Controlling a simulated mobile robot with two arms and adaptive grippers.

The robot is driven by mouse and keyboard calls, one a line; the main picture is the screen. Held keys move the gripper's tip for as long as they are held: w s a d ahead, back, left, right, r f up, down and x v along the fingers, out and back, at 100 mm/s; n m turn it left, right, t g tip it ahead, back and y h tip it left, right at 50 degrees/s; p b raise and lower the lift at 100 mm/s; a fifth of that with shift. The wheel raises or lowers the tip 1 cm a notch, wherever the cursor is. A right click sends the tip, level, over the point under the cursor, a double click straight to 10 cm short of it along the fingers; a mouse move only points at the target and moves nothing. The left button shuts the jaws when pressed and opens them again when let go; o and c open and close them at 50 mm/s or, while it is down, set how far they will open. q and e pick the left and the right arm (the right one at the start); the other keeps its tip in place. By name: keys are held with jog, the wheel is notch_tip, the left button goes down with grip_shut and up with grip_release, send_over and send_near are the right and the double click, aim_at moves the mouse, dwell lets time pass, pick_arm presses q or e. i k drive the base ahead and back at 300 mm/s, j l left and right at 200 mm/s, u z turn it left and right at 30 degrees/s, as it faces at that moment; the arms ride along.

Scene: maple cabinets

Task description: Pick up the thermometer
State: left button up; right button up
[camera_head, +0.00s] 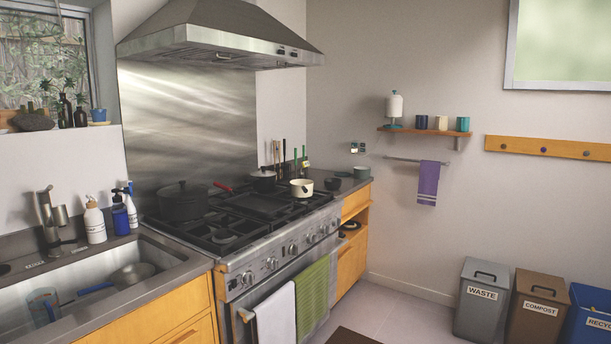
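I cannot pick out a thermometer for certain in the head view. Several thin upright items (278,158) stand behind the stove, too small to identify. A small pale item with dark squares (357,148) is on the wall beside the shelf, and I cannot tell what it is. Neither of my grippers is in view.
A stove (276,270) with a dark pot (182,203) and a cream saucepan (302,188) stands in the middle. A sink (85,290) is at left. Waste bins (482,302) stand at lower right. The floor (405,310) between stove and bins is clear.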

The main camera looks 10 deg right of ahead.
aim_at(306, 163)
jog(key=i+l+z, duration=0.3)
jog(key=i, duration=0.15)
jog(key=i+l+z, duration=0.35)
jog(key=i+j, duration=0.1)
